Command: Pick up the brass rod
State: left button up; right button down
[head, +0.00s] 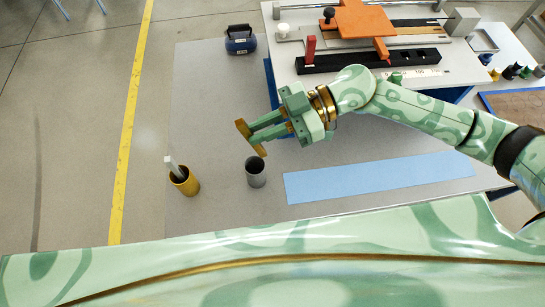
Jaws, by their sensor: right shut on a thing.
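My right gripper (252,136) reaches in from the right, over the grey mat. Its two green fingers are shut on a short brass-coloured piece, the brass rod (243,128), which lies slanted across the fingertips. The fingers hide part of the rod. It is held above and just behind a dark grey cup (255,174), apart from it. My left gripper is not in view.
A yellow cup (185,182) with a pale bar in it stands left of the grey cup. A light blue strip (380,176) lies at the right. A white bench (440,79) with fixtures is behind. A blue-black case (240,40) sits at the back.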

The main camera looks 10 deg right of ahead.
jog(key=w+f+m+t+y+b, duration=0.2)
jog(key=w+f+y+b, duration=0.1)
jog(key=f+b, duration=0.3)
jog(key=shift+t+b, duration=0.3)
jog(key=shift+b, duration=0.25)
jog(key=shift+w+r, duration=0.1)
dwell(0.4)
